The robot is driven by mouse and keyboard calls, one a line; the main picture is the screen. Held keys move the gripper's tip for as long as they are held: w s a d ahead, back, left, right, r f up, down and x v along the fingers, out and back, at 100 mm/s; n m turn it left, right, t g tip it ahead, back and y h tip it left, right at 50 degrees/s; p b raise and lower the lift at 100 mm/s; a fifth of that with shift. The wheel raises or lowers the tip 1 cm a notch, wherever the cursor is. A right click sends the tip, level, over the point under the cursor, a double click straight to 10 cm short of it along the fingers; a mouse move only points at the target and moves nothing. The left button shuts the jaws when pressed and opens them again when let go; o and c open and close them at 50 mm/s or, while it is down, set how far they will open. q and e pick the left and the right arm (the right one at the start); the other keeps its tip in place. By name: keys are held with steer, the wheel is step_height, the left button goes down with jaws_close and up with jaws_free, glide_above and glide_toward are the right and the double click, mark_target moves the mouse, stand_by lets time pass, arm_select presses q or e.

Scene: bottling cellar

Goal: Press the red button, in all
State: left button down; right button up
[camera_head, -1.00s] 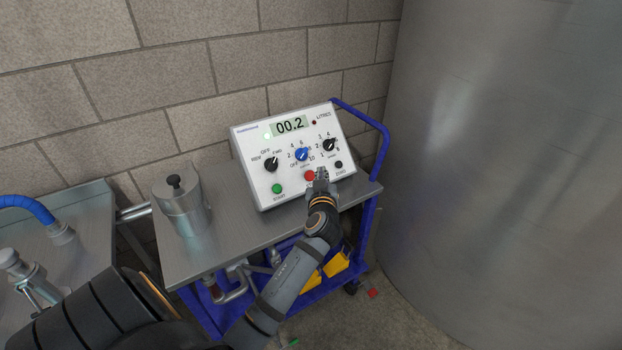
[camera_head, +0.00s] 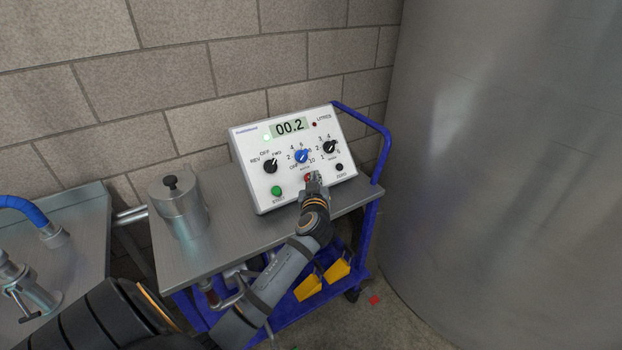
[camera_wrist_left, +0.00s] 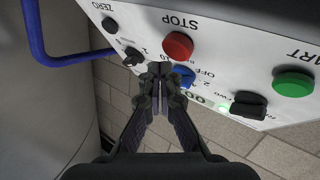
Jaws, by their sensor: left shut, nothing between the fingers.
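The red button (camera_head: 307,177), labelled STOP, is on the lower front of a white control box (camera_head: 262,200). In the head view my left gripper (camera_head: 314,181) is in front of it and partly covers it. In the left wrist view, which shows the panel upside down, the red button (camera_wrist_left: 178,45) is uncovered, just above and right of the shut, empty fingertips (camera_wrist_left: 160,68). The tips look apart from the button in that picture; their depth gap is hard to judge. My right gripper is in neither view.
The green START button (camera_head: 276,191), black ZERO button (camera_head: 339,167) and several knobs share the panel. Its display (camera_head: 289,127) reads 00.2. The box stands on a steel-topped blue cart (camera_head: 232,226), with a metal canister (camera_head: 180,210) to its left. A large steel tank (camera_head: 500,160) stands right.

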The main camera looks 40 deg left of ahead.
arm_select(q)
steer(key=shift+f, duration=0.1)
stand_by(0.8)
steer(key=shift+w+a+f+b, duration=0.15)
steer(key=shift+a+f+b, duration=0.15)
steer(key=shift+b, duration=0.15)
steer(key=shift+w+a+f+b, duration=0.1)
steer(key=shift+a+f+b, duration=0.25)
steer(key=shift+b, duration=0.1)
stand_by(0.6)
steer(key=shift+d+r, duration=0.1)
steer(key=shift+r, duration=0.05)
steer(key=shift+s+d+r+p, duration=0.25)
steer(key=shift+d+r+p, duration=0.1)
steer(key=shift+d+r, duration=0.2)
stand_by(0.3)
steer(key=d+r+p, duration=0.1)
steer(key=s+d+r+p, duration=0.1)
steer(key=d+r, duration=0.1)
steer(key=shift+s+d+r, duration=0.15)
steer(key=shift+s+d, duration=0.05)
steer(key=shift+d, duration=0.05)
stand_by(0.9)
